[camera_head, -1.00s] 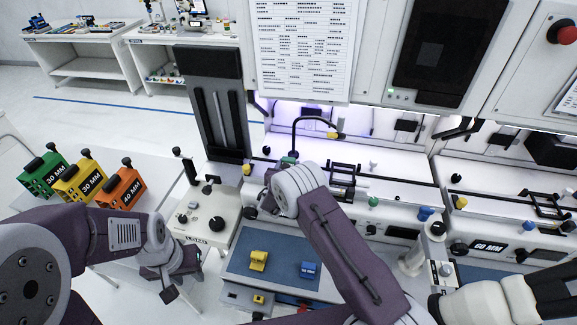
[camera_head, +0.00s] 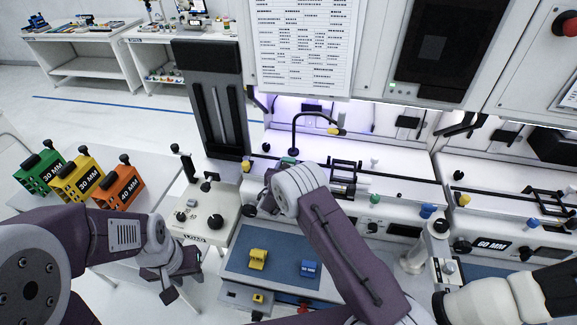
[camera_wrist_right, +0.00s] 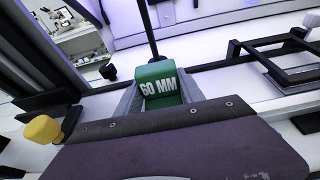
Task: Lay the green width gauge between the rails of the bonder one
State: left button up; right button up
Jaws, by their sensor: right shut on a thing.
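The green width gauge (camera_wrist_right: 157,85), marked 60 MM, is in my right gripper (camera_wrist_right: 160,98), with a grey finger on each side of it. In the head view only a bit of the green gauge (camera_head: 289,161) shows past my right wrist, over the white bench of the nearer bonder (camera_head: 390,190). The dark rails (camera_head: 345,172) lie to its right; the right wrist view also shows a black rail frame (camera_wrist_right: 285,62) to the right. Whether the gauge touches the bench is unclear. My left gripper (camera_head: 178,283) hangs low at the left, apart from the gauge; its fingers are unclear.
Green, yellow and orange gauges (camera_head: 80,178) stand on the left table. A black gooseneck (camera_head: 294,130) rises by the green gauge. Another bonder marked 60 MM (camera_head: 491,244) stands at right.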

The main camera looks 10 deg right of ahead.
jog(key=shift+f, duration=0.15)
dwell(0.3)
jog(key=shift+f+b, duration=0.25)
jog(key=shift+b, duration=0.4)
jog(key=o, duration=1.5)
